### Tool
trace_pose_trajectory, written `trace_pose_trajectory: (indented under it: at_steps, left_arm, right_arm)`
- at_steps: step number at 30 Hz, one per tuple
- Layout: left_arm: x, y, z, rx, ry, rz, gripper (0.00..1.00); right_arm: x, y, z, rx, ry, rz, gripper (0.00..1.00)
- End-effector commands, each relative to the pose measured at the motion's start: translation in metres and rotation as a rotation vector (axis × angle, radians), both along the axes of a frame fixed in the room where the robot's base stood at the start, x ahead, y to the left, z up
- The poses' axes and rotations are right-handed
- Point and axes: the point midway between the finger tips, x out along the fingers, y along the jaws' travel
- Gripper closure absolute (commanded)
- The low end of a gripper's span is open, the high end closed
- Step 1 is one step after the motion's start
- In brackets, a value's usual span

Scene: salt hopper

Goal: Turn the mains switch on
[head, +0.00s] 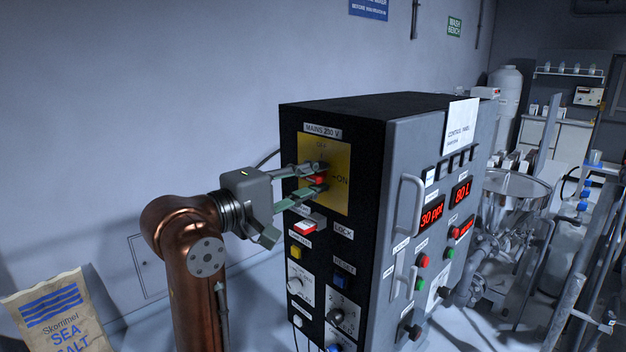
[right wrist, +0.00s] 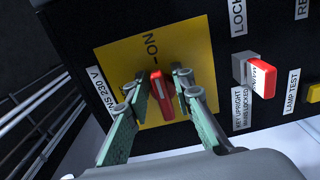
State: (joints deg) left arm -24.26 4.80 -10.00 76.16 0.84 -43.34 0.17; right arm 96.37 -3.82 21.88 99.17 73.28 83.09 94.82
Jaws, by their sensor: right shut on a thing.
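The mains switch is a red handle (head: 319,180) on a yellow plate (head: 338,198) under the "MAINS 230 V" label on the black cabinet side. OFF is marked at the plate's top and ON at its right. My right gripper (head: 314,178) reaches in from the left and is shut on the handle. In the right wrist view, the red handle (right wrist: 161,97) sits between the two green-padded fingers (right wrist: 161,88). There its length runs toward the ON mark. The fingers partly hide the plate. My left gripper is not in view.
A red key (head: 305,228) sits in the lock just below the plate. Buttons and knobs (head: 336,317) fill the panel beneath. A grey door with a handle (head: 409,206) is to the right. A sea salt bag (head: 62,318) stands at lower left, and a steel hopper (head: 512,190) behind right.

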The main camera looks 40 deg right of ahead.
Motion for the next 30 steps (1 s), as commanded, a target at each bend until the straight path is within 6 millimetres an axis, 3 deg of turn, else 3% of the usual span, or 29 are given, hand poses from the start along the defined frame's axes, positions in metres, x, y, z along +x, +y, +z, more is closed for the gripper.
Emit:
trace_pose_trajectory:
  at_steps: [8, 9, 10, 20, 25, 30]
  left_arm:
    - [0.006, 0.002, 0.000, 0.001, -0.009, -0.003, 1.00]
    - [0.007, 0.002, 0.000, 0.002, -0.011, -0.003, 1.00]
    - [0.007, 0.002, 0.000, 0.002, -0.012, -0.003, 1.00]
    - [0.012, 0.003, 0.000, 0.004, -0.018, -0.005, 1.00]
    - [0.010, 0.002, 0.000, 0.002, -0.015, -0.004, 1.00]
    - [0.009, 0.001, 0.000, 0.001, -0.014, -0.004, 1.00]
  right_arm:
    - [0.001, 0.000, -0.002, 0.004, 0.001, 0.001, 1.00]
    - [0.001, 0.000, -0.002, 0.004, 0.001, 0.001, 0.76]
    - [0.001, 0.000, -0.002, 0.004, 0.001, 0.001, 0.73]
    - [0.000, 0.002, -0.001, 0.001, 0.001, 0.001, 0.72]
    - [-0.001, 0.022, 0.000, 0.000, 0.001, 0.003, 0.72]
    - [-0.004, 0.058, 0.000, 0.000, 0.002, 0.004, 0.72]
